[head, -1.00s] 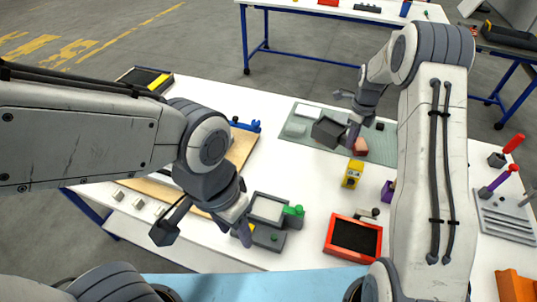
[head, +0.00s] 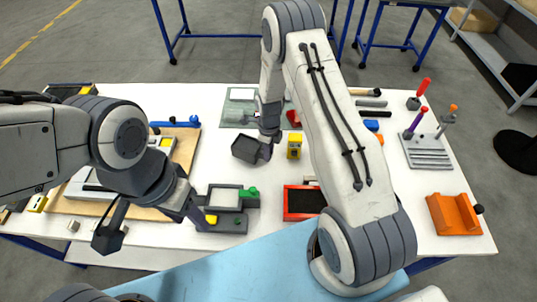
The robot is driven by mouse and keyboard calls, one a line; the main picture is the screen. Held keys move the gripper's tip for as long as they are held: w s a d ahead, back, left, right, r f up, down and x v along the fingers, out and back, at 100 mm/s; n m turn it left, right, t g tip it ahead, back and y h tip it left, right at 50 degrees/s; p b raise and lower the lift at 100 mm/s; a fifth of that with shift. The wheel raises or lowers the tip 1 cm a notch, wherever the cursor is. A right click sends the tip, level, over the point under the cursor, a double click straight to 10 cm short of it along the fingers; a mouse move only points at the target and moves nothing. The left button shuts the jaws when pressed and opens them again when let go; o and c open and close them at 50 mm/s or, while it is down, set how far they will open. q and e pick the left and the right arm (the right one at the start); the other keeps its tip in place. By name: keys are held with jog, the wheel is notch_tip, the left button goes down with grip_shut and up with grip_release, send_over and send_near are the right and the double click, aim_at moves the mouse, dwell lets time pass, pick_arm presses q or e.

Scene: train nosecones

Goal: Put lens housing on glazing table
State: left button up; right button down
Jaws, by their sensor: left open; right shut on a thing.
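A dark grey, open box-shaped part (head: 247,149), which looks like the lens housing, is held tilted in my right gripper (head: 268,138). It is just in front of the grey-green mat. Part of it is hidden by the gripper. A grey fixture with a pale recessed top, a green knob and a yellow spot (head: 224,197) stands in front of it on the white table; I cannot tell for sure that it is the glazing table. My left gripper (head: 153,224) is open and empty, just left of this fixture.
A yellow block (head: 294,145) stands close to the right of the held part. A red tray with a dark inside (head: 304,203) lies right of the fixture. A grey-green mat (head: 235,118) is behind. A wooden board (head: 180,150) lies left.

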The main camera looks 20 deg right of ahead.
notch_tip(320, 180, down, 2)
jog(key=shift+f+p, duration=0.1)
jog(key=shift+p, duration=0.4)
jog(key=shift+f, duration=0.35)
jog(key=shift+f, duration=0.15)
jog(key=c, duration=0.7)
grip_release()
